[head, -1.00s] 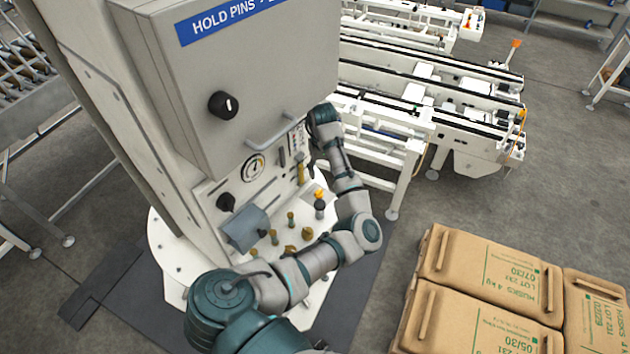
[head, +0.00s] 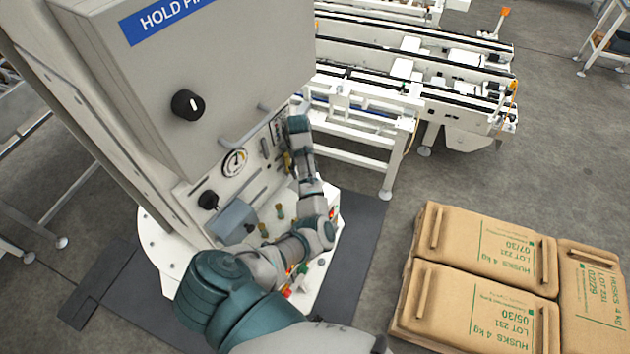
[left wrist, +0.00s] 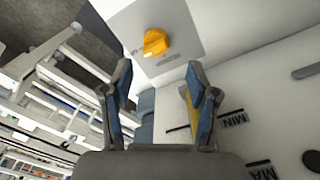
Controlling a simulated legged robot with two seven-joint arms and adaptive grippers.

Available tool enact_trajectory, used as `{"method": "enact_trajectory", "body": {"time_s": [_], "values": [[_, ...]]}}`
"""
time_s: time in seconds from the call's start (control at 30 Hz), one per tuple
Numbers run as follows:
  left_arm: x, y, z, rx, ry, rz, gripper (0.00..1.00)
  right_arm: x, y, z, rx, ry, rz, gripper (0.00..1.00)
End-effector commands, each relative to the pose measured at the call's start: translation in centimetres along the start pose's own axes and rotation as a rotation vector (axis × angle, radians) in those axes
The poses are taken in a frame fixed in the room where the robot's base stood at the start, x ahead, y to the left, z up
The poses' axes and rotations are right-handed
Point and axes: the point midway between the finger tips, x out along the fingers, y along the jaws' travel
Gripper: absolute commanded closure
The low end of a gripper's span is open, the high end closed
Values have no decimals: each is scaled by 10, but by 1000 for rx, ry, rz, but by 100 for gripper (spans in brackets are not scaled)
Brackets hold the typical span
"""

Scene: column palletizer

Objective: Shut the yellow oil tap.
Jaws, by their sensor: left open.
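A yellow tap knob (left wrist: 155,43) sits on a grey plate at the top of the left wrist view, beyond my fingertips. My left gripper (left wrist: 160,92) is open and empty, its two blue-padded fingers well apart. The knob lies ahead of the gap between them, apart from both fingers. A yellow strip (left wrist: 187,110) beside MIN and MAX labels is partly behind the right-hand finger. In the head view my left arm reaches to the machine's panel; its fingers cannot be made out there, and the arm covers the area of the tap. My right gripper is not in view.
The grey cabinet (head: 195,75) with a bar handle overhangs the panel, close above my wrist. A gauge (head: 235,162) and a black knob (head: 208,200) are to the left. White conveyors (head: 400,85) stand behind. Stacked brown sacks (head: 485,245) are at the lower right.

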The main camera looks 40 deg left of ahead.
Motion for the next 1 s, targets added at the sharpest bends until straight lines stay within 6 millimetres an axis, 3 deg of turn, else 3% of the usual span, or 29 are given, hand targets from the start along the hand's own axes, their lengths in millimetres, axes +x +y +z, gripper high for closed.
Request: {"method": "enact_trajectory", "body": {"time_s": [0.1,0.27,0.43,0.63,0.67,0.77,0.9,1.0], "values": [[19,4,7,4,3,-6,41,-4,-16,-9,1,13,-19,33],[35,11,18,5,16,-17,41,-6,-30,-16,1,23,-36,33],[41,14,22,7,20,-19,41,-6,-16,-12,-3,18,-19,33],[44,8,13,4,14,-11,41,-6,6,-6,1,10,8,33],[44,7,11,4,11,-10,43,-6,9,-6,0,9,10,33],[46,3,6,2,6,-5,68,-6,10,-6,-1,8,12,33],[46,3,2,2,6,0,100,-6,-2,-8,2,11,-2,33],[46,3,2,0,10,-4,100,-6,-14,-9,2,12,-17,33]]}}
